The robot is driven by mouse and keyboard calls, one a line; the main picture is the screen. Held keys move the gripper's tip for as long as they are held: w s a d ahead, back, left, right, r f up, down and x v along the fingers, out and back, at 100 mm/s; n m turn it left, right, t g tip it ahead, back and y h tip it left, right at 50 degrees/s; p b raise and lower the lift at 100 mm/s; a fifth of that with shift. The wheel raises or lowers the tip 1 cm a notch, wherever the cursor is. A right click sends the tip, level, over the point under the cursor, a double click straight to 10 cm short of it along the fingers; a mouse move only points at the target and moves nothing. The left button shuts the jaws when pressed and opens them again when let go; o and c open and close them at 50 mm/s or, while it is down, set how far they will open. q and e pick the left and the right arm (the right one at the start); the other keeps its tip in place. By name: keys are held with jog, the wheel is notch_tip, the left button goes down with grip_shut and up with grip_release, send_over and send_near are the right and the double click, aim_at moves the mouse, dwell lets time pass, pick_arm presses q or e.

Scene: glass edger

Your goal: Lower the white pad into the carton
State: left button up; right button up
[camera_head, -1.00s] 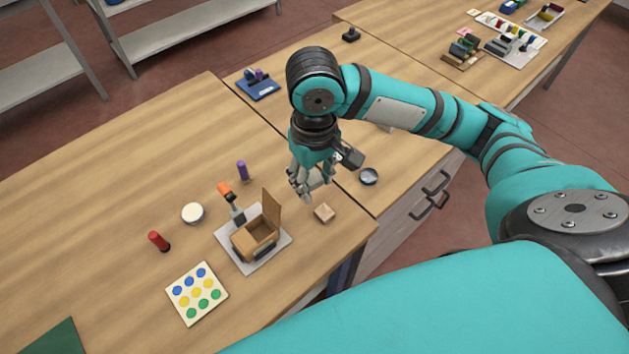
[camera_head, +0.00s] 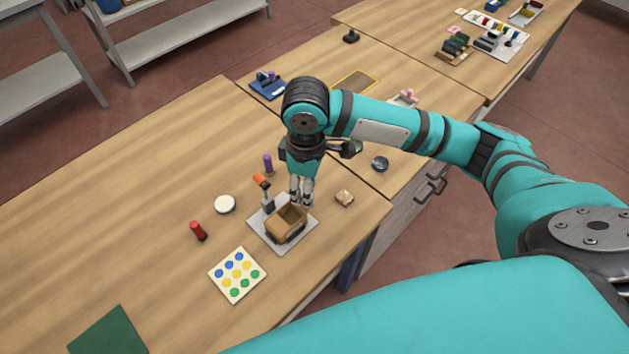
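The carton (camera_head: 284,226) is a small brown open box on a light grey plate (camera_head: 262,235) near the table's front edge. A round white disc (camera_head: 225,204), which may be the white pad, lies flat on the wood to the left of the carton. My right gripper (camera_head: 302,199) points down at the carton's back right rim. Its fingers look close together, and they overlap the rim in the picture, so I cannot tell whether they touch it or hold anything. The carton's raised flap cannot be made out behind the fingers. My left gripper is not in view.
A purple cylinder (camera_head: 268,163), a red cylinder (camera_head: 198,231), a dotted card (camera_head: 237,275) and a small tan block (camera_head: 344,198) surround the plate.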

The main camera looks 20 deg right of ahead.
aim_at(296, 217)
jog(key=n+p, duration=0.1)
jog(key=n, duration=0.1)
jog(key=w+a+f+n+p, duration=0.1)
jog(key=n, duration=0.2)
jog(key=w+n+p, duration=0.1)
jog(key=n+p, duration=0.1)
jog(key=shift+w+a+f, duration=0.15)
jog(key=shift+w+a, duration=0.1)
jog(key=shift+a, duration=0.05)
pick_arm(q)
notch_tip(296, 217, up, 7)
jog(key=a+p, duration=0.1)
jog(key=p, duration=0.1)
pick_arm(e)
jog(key=f+n, duration=0.1)
jog(key=n, duration=0.1)
jog(key=w+f+n, duration=0.1)
jog(key=n, duration=0.2)
jog(key=shift+w+a+f+n, duration=0.1)
jog(key=shift+w+f+n, duration=0.1)
jog(key=shift+n, duration=0.1)
